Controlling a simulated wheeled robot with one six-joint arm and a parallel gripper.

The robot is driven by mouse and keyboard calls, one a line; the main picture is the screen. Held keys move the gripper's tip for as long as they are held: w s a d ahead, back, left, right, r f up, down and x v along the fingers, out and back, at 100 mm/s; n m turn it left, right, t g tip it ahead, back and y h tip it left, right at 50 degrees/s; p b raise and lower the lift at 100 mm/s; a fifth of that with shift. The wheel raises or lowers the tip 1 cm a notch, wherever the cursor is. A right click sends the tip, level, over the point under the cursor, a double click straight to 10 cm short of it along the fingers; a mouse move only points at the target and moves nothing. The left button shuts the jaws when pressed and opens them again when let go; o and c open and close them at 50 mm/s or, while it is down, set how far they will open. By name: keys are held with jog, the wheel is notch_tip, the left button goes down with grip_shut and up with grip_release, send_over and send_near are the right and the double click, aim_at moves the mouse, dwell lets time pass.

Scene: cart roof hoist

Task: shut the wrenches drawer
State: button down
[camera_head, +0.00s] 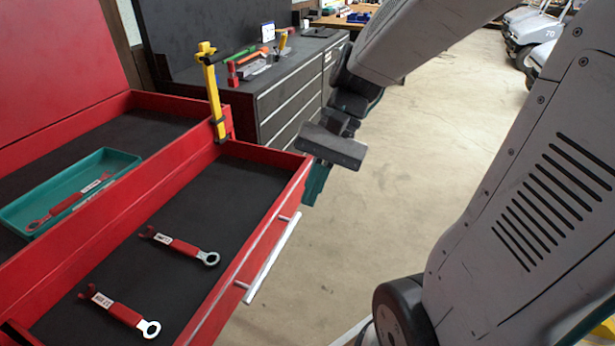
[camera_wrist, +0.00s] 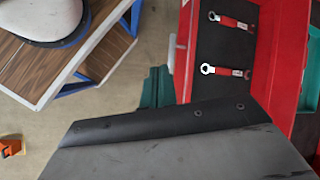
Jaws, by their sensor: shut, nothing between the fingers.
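The wrenches drawer (camera_head: 253,245) of the red cart stands open, with a silver bar handle (camera_head: 272,259) on its front. Two red-handled wrenches, one farther (camera_head: 182,247) and one nearer (camera_head: 120,311), lie on its black liner. The wrist view also shows the drawer (camera_wrist: 284,85), its handle (camera_wrist: 172,54) and both wrenches. My gripper (camera_head: 316,186) has teal fingers, shut and empty. It is outside the drawer by the far end of its front, beyond the handle. I cannot tell whether it touches the front. The wrist body hides part of the drawer in the wrist view.
A teal tray (camera_head: 68,190) with a red wrench lies in the cart's top. A yellow post (camera_head: 213,95) stands at the far corner of the cart. A dark tool cabinet (camera_head: 290,100) stands behind. The floor (camera_head: 400,170) right of the drawer is clear.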

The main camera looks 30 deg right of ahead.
jog(key=w+d+f+m+t+y, duration=0.7)
jog(key=w+d+f+m+t, duration=0.3)
jog(key=w+d+f+m, duration=0.45)
jog(key=s+d+f+m+t+h, duration=0.2)
jog(key=d+f+m+t+h, duration=0.2)
jog(key=d+f+m+t, duration=0.6)
jog(key=w+a+r+n+g, duration=0.2)
jog(key=w+a, duration=0.4)
jog(key=w, duration=0.5)
jog(key=shift+w+g, duration=0.15)
jog(key=shift+g, duration=0.35)
